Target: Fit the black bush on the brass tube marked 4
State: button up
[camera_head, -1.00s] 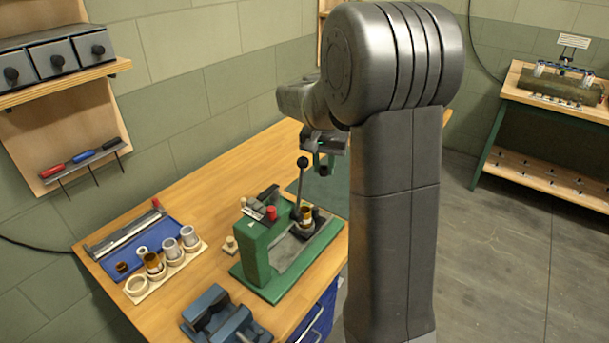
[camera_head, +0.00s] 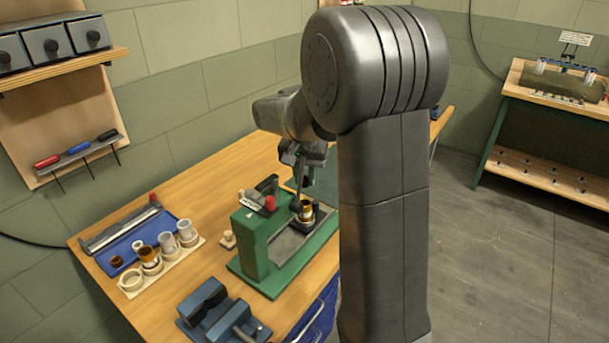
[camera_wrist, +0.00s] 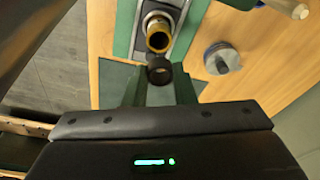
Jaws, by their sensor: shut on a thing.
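The black bush (camera_wrist: 159,71) is a short dark ring between my gripper's fingertips in the wrist view. My gripper (camera_wrist: 159,84) is shut on it. The brass tube (camera_wrist: 158,36) stands in a holder on the green bench fixture, just beyond the bush. The bush looks apart from the tube, though their heights are hard to judge. The brass tube also shows in the head view (camera_head: 306,209), below my gripper. The bush cannot be made out there, and no number 4 is readable.
The green fixture (camera_head: 257,240) stands on the wooden bench. A blue vise (camera_head: 215,312) is at the front. A pale rack (camera_head: 177,262) with several rings and cylinders is at left. A grey round part (camera_wrist: 222,58) lies right of the tube in the wrist view.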

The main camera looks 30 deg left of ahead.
jog(key=shift+f+b, duration=2.05)
jog(key=shift+f, duration=0.95)
jog(key=o, duration=1)
jog(key=r, duration=0.4)
jog(key=s+r, duration=0.1)
jog(key=r, duration=0.4)
jog(key=s+r, duration=0.1)
jog(key=r, duration=0.3)
jog(key=shift+d+r, duration=0.3)
jog(key=shift+r, duration=0.05)
jog(key=shift+w+a+f+p, duration=0.1)
jog(key=shift+w+f+p, duration=0.2)
jog(key=shift+f, duration=1.65)
jog(key=shift+w+a+f+p, duration=0.15)
jog(key=shift+w+f, duration=0.25)
jog(key=shift+f, duration=1.55)
jog(key=shift+w+a+f+p, duration=0.1)
jog(key=shift+w+f+p, duration=0.2)
jog(key=shift+f, duration=1.65)
